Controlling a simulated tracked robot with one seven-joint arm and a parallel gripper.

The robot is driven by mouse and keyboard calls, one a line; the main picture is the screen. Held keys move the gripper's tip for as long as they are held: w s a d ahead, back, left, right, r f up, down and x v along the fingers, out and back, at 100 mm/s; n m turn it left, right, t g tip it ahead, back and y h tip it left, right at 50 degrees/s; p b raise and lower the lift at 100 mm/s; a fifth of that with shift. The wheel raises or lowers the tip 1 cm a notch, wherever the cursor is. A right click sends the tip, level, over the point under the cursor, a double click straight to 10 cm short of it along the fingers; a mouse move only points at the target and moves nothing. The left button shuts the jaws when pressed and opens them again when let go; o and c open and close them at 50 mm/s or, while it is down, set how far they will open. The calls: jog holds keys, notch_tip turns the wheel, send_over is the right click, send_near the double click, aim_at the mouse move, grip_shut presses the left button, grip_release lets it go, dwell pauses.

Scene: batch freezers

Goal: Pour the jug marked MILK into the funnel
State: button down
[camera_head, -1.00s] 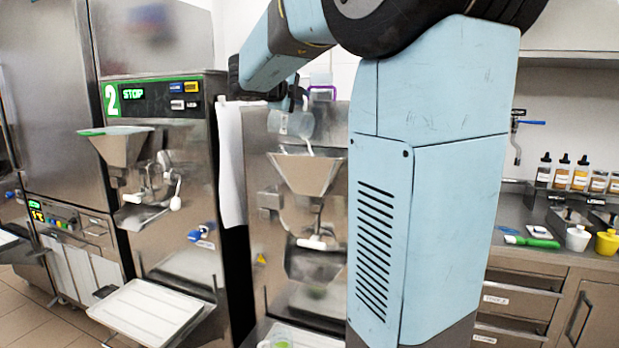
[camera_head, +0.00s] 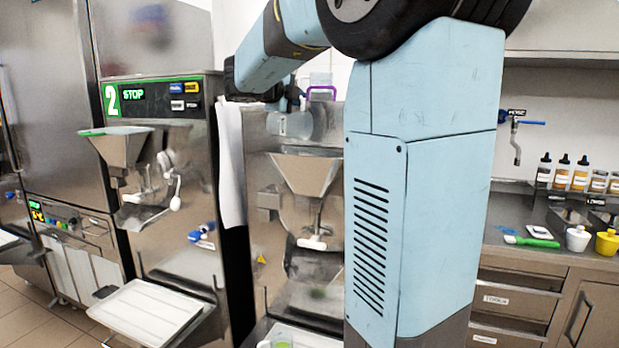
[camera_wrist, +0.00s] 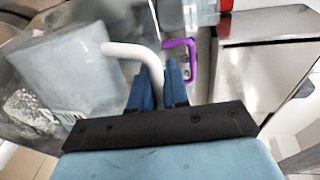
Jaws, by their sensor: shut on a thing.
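A clear jug (camera_head: 291,125) is held tipped far over, about on its side, with its mouth toward the right, above the steel funnel (camera_head: 306,174) of the middle machine. It looks empty, and no stream shows below it. In the wrist view the see-through jug (camera_wrist: 70,68) fills the left side, and its white curved handle (camera_wrist: 128,50) runs to my gripper (camera_wrist: 158,88). My gripper's blue fingers are shut on that handle. In the head view my gripper (camera_head: 291,98) is small and partly hidden. I cannot read a MILK mark on the jug.
A machine marked 2 (camera_head: 160,104) with its own funnel (camera_head: 122,148) stands to the left. A purple-handled container (camera_head: 322,94) is behind the jug. A white tray (camera_head: 150,310) sits low in front. The right counter holds bottles and a yellow cup (camera_head: 607,242).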

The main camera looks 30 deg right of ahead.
jog(key=shift+w+a+f+n, duration=0.2)
jog(key=shift+w+n, duration=0.1)
jog(key=shift+w, duration=0.2)
jog(key=w+n, duration=0.1)
jog(key=w+a+n+b, duration=0.1)
jog(key=w, duration=0.1)
jog(key=w+a+n, duration=0.1)
jog(key=shift+w+a+g+h+b, duration=0.2)
jog(key=shift+w+g+h+b, duration=0.1)
jog(key=shift+g, duration=0.1)
jog(key=shift+w+a+f+n+g+h+b, duration=0.25)
jog(key=shift+w+a+f+n+h+b, duration=0.45)
jog(key=shift+w+n, duration=1.2)
jog(key=shift+w+a+f+n+g+h+b, duration=0.3)
jog(key=shift+w+a+n+b, duration=0.85)
jog(key=shift+n, duration=1.15)
jog(key=shift+w+a+f+n+g+h+b, duration=0.25)
jog(key=shift+w+a+f+n+b, duration=0.6)
jog(key=shift+w+n, duration=1.15)
jog(key=shift+s+d+r, duration=0.15)
jog(key=shift+r, duration=0.1)
